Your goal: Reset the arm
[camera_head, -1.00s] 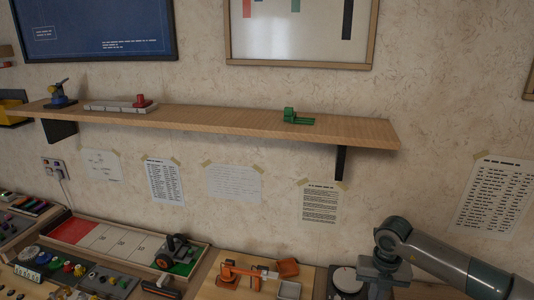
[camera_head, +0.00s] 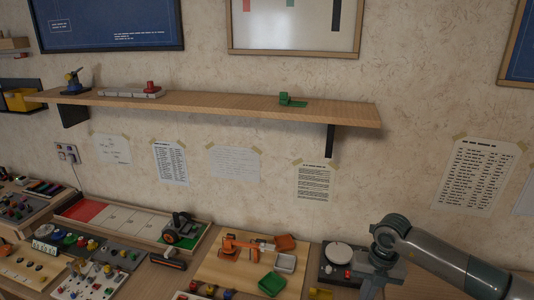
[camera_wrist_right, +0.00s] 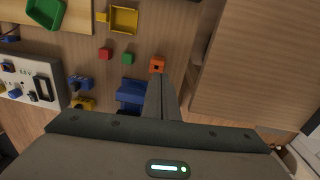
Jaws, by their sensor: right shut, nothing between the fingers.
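My right arm (camera_head: 435,255) comes in from the lower right in the head view and bends down over the bench. Its gripper is cut off by the bottom edge there. In the wrist view my right gripper (camera_wrist_right: 162,80) is shut, its two fingers together with nothing between them. An orange block with a dark hole (camera_wrist_right: 157,64) shows just beyond the fingertips, and a blue block (camera_wrist_right: 131,93) shows to their left. I cannot tell how high the fingers are above them. My left gripper is in neither view.
A wooden shelf (camera_head: 230,106) crosses the wall. On the bench are an orange toy arm (camera_head: 240,246), a green tray (camera_head: 272,284) and a round white disc device (camera_head: 343,258).

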